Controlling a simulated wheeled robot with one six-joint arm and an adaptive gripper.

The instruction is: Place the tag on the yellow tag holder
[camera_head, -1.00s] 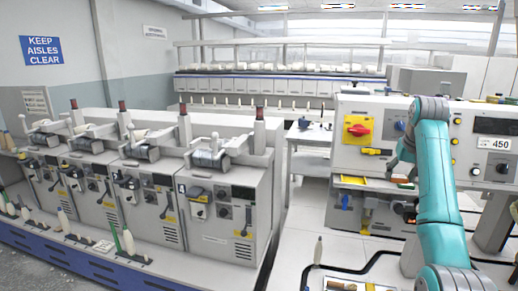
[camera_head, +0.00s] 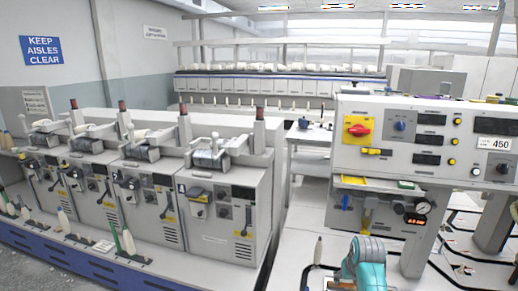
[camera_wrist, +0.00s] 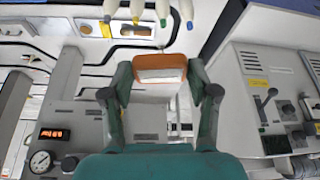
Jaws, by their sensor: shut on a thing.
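In the wrist view, my gripper (camera_wrist: 160,82) is shut on an orange-topped block with a pale front face, which I take to be the tag (camera_wrist: 160,66). It sits between both fingertips, clear of any surface that I can make out. In the head view the gripper and tag are out of sight; only part of my teal arm shows at the bottom. A yellow plate (camera_head: 353,180) lies on the shelf below the control panel, and a yellow-green strip (camera_head: 406,184) lies to its right. I cannot tell for certain which is the yellow tag holder.
The control panel (camera_head: 430,140) with a red knob overhangs the shelf. A gauge (camera_head: 423,207) hangs below it. Several white bobbins (camera_wrist: 137,8) with coloured tips show at the wrist view's top. A grey winding machine (camera_head: 225,215) stands left, across a gap.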

